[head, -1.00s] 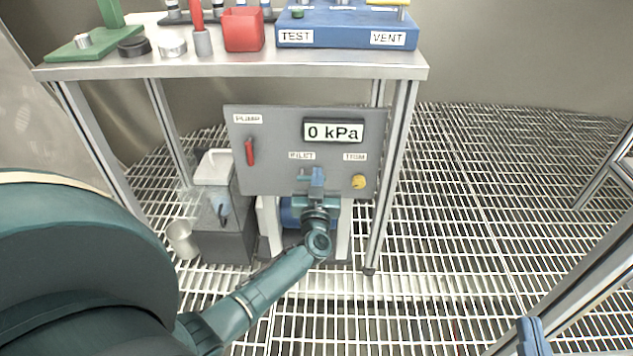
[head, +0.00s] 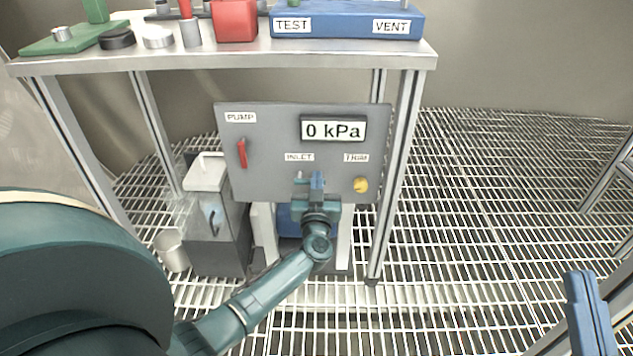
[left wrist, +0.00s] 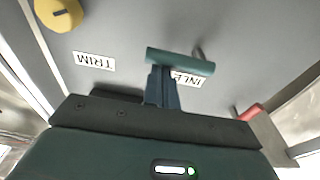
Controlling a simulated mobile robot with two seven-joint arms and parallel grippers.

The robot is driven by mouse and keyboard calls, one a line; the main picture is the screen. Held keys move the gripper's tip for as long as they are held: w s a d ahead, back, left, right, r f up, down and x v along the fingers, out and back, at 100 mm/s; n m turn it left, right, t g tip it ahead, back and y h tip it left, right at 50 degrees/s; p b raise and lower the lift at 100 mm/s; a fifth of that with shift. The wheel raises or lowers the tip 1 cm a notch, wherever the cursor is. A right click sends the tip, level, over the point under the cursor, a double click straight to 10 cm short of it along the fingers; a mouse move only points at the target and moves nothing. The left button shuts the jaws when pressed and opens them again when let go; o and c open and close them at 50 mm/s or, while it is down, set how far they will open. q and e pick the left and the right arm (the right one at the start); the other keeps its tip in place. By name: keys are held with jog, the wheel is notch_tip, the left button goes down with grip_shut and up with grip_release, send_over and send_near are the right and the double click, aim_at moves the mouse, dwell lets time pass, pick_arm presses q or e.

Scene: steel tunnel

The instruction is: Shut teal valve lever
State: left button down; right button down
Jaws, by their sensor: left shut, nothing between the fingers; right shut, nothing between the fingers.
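The teal lever (left wrist: 181,60) shows in the left wrist view as a short bar below the INLET label of the grey panel (head: 270,181). It lies roughly parallel to the label, with a grey stub near one end. In the head view my left gripper hides most of it. My left gripper (head: 318,180) is shut and empty, its fingertips at the bar. In the left wrist view its fingers (left wrist: 161,86) overlap the bar left of the stub; I cannot tell whether they touch. My right gripper (head: 582,290) is shut and empty, low at the right, away from the panel.
The panel has a red PUMP lever (head: 242,153), a 0 kPa display (head: 333,130) and a yellow TRIM knob (head: 361,185). The bench (head: 230,62) overhangs it; its right leg (head: 395,180) is close by. The grating right is clear.

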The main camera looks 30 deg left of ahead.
pick_arm(q)
jog(key=shift+m+p, duration=0.3)
jog(key=shift+p, duration=0.05)
pick_arm(e)
jog(key=shift+h, duration=0.3)
pick_arm(q)
jog(key=shift+f+m+p, duration=0.1)
jog(key=shift+m+p, duration=0.2)
jog(key=shift+p, duration=0.05)
pick_arm(e)
jog(key=shift+f+m+h, duration=0.6)
jog(key=shift+f+m, duration=0.05)
jog(key=shift+m, duration=0.05)
pick_arm(q)
jog(key=shift+d, duration=0.1)
pick_arm(e)
jog(key=shift+a+f+g, duration=0.1)
jog(key=shift+g, duration=0.2)
